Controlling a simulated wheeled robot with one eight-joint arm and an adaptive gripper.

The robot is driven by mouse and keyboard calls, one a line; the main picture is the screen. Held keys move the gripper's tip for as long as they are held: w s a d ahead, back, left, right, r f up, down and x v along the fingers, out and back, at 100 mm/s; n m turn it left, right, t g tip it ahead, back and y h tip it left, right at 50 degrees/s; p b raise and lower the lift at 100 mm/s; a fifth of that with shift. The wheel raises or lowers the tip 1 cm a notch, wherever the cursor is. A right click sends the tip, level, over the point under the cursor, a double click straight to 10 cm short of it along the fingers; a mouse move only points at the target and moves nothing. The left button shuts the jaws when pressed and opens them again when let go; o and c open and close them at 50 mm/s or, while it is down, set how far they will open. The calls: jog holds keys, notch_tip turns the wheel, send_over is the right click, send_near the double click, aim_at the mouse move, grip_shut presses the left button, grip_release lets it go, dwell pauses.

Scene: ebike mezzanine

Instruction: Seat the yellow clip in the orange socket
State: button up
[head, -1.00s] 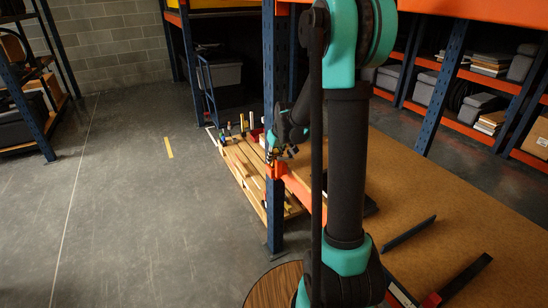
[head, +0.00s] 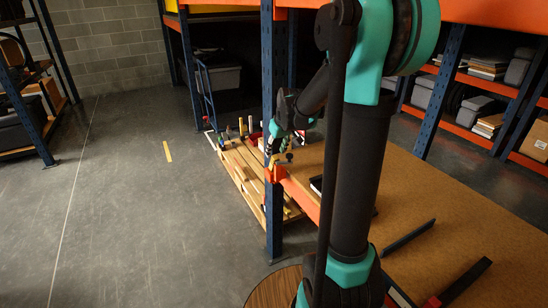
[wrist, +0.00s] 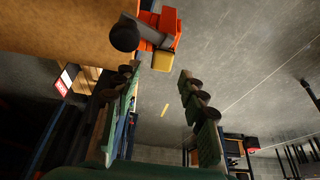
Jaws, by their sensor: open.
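The orange socket (head: 277,174) is fixed at the near-left corner of the brown worktop, by a blue post. In the wrist view the socket (wrist: 160,22) is at the top, with a grey bar and a black round knob across it. The yellow clip (wrist: 163,61) is at the bar's lower end, against the socket's lower side; I cannot tell how deep it sits. In the head view the clip (head: 272,161) is a small yellow patch just above the socket. My gripper (wrist: 158,74) is open, its fingertips apart and just short of the clip, with nothing between them.
The brown worktop (head: 450,205) carries a dark bar (head: 408,237) and a black-and-red tool (head: 460,285) at the right. A wooden pallet (head: 240,170) with upright items stands behind the post. An orange beam (head: 490,25) runs above.

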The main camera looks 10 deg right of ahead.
jog(key=v, duration=0.4)
jog(key=shift+r, duration=0.15)
jog(key=s+d+f+m, duration=0.1)
jog(key=s+f, duration=0.3)
jog(key=s, duration=0.4)
jog(key=s+f+m+h, duration=0.1)
jog(key=s+f, duration=0.3)
jog(key=s, duration=0.5)
jog(key=s+d+f+m, duration=0.1)
jog(key=s+f, duration=0.3)
jog(key=s, duration=0.5)
jog(key=shift+s+d+f+m, duration=0.15)
jog(key=shift+d+f+m, duration=0.05)
jog(key=shift+d+m, duration=0.15)
